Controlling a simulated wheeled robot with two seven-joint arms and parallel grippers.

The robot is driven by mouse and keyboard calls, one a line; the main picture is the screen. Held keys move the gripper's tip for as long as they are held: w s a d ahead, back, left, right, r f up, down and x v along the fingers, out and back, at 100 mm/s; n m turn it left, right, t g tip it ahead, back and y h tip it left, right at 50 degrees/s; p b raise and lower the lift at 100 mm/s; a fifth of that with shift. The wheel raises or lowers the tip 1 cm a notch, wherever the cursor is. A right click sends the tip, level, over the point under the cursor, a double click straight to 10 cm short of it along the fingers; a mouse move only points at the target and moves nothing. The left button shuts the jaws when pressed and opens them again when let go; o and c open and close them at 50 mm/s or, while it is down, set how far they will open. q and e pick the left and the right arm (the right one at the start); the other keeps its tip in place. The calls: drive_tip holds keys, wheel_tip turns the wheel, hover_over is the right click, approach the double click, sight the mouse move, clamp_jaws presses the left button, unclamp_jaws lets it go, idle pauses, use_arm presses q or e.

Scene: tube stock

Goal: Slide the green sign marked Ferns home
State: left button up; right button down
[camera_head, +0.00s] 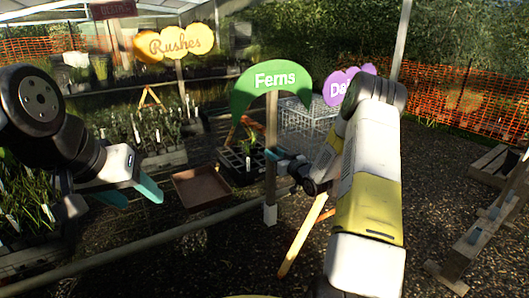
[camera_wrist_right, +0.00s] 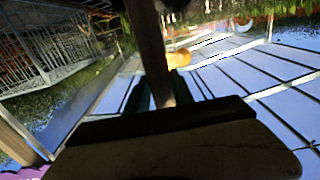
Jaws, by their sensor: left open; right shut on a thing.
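The green arched sign marked Ferns (camera_head: 272,84) stands upright in the middle of the head view on a pale wooden post (camera_head: 271,122). My right gripper (camera_head: 272,156) is shut on this post, below the sign board. The post (camera_wrist_right: 150,45) also runs between the dark fingers of my right gripper (camera_wrist_right: 150,98) in the right wrist view. The post's pale lower end (camera_head: 270,214) shows by a long rail; whether it is seated there I cannot tell. My left gripper (camera_head: 138,192) is open and empty at the left, apart from the sign.
A yellow Rushes sign (camera_head: 175,43) stands behind left, and a purple sign (camera_head: 345,86) is partly hidden behind my right arm. A brown tray (camera_head: 201,187), a black pot tray (camera_head: 238,168) and a wire crate (camera_head: 303,122) lie behind the rail. Gravel lies at the right.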

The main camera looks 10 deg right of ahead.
idle(0.3)
drive_tip(key=shift+f, duration=0.5)
drive_tip(key=c, duration=1)
unclamp_jaws()
drive_tip(key=shift+f, duration=0.15)
drive_tip(key=v, duration=0.7)
drive_tip(key=shift+s+d, duration=0.15)
drive_tip(key=shift+s, duration=0.2)
